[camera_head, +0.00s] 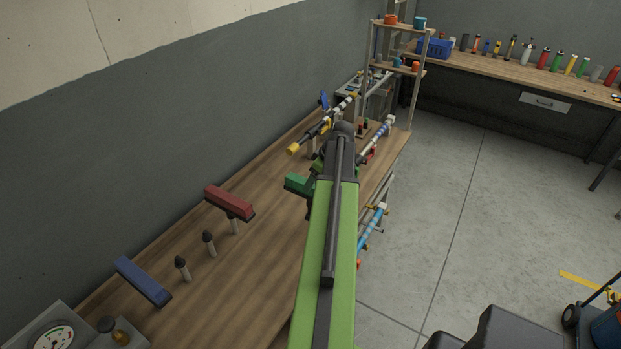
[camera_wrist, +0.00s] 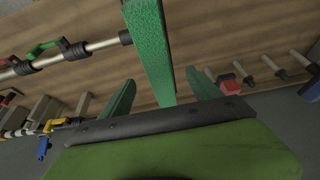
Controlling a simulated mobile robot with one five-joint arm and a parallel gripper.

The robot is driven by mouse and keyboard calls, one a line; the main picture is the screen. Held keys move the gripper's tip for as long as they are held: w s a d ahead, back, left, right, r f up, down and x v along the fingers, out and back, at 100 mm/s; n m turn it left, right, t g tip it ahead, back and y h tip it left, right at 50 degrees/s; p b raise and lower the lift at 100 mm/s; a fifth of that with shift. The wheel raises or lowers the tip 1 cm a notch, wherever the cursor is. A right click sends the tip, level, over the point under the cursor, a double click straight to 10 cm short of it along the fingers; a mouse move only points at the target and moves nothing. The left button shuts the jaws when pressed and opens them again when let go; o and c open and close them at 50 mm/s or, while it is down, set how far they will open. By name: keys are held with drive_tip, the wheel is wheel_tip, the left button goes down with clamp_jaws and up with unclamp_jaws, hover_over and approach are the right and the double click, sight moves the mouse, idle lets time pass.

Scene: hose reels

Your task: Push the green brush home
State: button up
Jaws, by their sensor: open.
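The green brush (camera_head: 299,184) is a block over the bench, just left of my arm's end in the head view; the arm hides part of it. In the wrist view the green brush (camera_wrist: 150,45) runs down from the top edge to between the two green fingers of my gripper (camera_wrist: 160,76). The fingers stand apart, with gaps visible on both sides of the brush. I cannot tell whether either finger touches it. What the brush rests on is hidden.
A red brush (camera_head: 229,202) sits on a post, and a blue brush (camera_head: 143,281) lies nearer. Two bare dark-tipped posts (camera_head: 209,243) stand between them. Hose reels (camera_head: 324,126) stand beyond my arm on the wooden bench (camera_head: 215,300). A gauge (camera_head: 52,338) is at the near end.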

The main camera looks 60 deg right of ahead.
drive_tip(key=p+v, duration=0.8)
drive_tip(key=v, duration=0.2)
drive_tip(key=shift+s+r, duration=0.2)
drive_tip(key=shift+r, duration=0.15)
